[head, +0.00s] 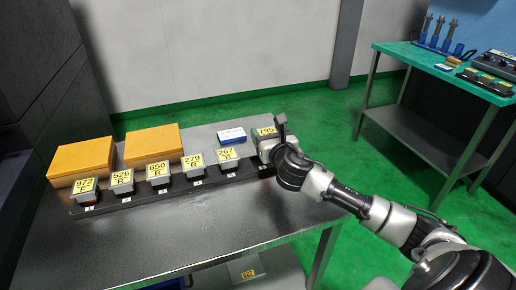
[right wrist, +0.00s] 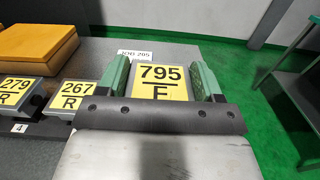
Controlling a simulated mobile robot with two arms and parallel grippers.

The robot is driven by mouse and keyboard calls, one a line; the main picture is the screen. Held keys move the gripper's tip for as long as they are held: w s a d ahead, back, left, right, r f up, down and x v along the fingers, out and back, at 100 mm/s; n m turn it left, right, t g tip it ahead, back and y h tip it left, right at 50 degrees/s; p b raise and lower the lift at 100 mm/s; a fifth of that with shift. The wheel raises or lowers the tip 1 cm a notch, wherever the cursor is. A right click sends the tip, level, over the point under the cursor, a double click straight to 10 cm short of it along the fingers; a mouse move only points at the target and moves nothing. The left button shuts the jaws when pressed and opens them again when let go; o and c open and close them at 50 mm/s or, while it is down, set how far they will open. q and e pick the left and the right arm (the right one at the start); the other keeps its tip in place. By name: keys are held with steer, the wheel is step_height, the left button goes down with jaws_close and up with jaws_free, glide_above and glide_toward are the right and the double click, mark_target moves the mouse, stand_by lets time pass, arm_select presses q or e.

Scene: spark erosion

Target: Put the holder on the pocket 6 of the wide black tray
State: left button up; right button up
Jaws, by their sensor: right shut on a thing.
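The holder (right wrist: 160,82) with a yellow 795 F label is between the green fingers of my right gripper (right wrist: 163,76) in the right wrist view. In the head view this holder (head: 265,132) is partly hidden by my right gripper (head: 271,136). It is upright at the right end of the wide black tray (head: 109,205). I cannot tell whether its base rests in the end pocket or hangs just above it. My left gripper is not in view.
Two orange boxes (head: 82,160) (head: 152,144) and a blue-white box (head: 231,135) stand behind the tray. The metal table (head: 205,220) is clear in front. Another labelled item (head: 247,272) lies below. A green-topped bench (head: 424,58) with tools is at the right.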

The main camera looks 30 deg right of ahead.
steer(key=w, duration=0.1)
steer(key=w+a+f, duration=0.1)
steer(key=shift+w+a+f, duration=0.1)
steer(key=shift+w+f, duration=0.1)
steer(key=shift+w, duration=0.15)
step_height(320, 180, down, 4)
steer(key=shift+r+b, duration=0.1)
steer(key=shift+b, duration=0.65)
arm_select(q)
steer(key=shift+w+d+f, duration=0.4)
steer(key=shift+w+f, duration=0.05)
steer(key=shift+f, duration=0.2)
arm_select(e)
steer(key=shift+f, duration=0.25)
steer(key=o, duration=0.9)
steer(key=shift+f, duration=0.1)
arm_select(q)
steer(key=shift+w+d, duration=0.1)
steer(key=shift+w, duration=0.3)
arm_select(e)
steer(key=o, duration=0.4)
